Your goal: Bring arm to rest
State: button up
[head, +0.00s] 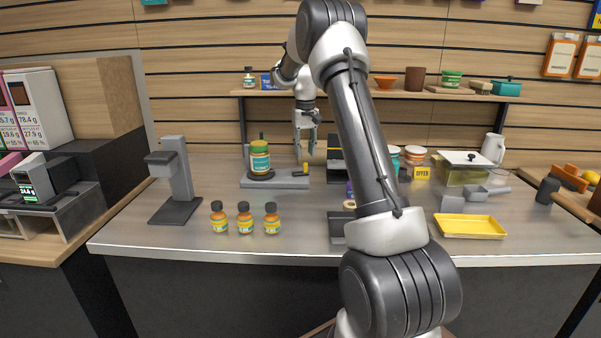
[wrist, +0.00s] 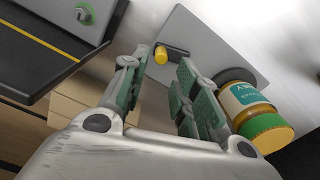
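My gripper (head: 305,138) hangs pointing down above the back of the metal counter in the head view, in front of the slatted wall. In the wrist view my gripper (wrist: 158,92) shows two green-padded fingers spread apart with nothing between them. My arm rises from the front, bends high at the top, and reaches toward the back. A green-lidded jar (head: 260,158) stands upright on a grey plate (head: 290,183), to the left of my gripper. The same jar (wrist: 252,108) shows at the right in the wrist view, apart from the fingers.
A yellow-handled clamp (head: 300,173) lies on the plate. Three small bottles (head: 245,217) stand near the counter's front edge. A grey stand (head: 177,180) is at left. A yellow tray (head: 470,226) and a clear box (head: 462,168) are at right. A shelf (head: 400,93) runs behind my gripper.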

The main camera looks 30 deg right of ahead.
jog(key=shift+r, duration=0.2)
dwell(0.4)
jog(key=s+a+r+n+t, duration=0.1)
jog(key=s+a+r, duration=0.5)
jog(key=s, duration=0.4)
jog(key=s+a+r+n+t, duration=0.1)
jog(key=s+a+r, duration=0.4)
jog(key=s+r, duration=0.4)
jog(key=s+a+f+t, duration=0.1)
jog(key=s+a+f, duration=0.1)
jog(key=s, duration=0.8)
jog(key=s+a+f+n+t, duration=0.1)
jog(key=s+a+f, duration=0.2)
jog(key=s, duration=0.8)
jog(key=shift+f, duration=0.35)
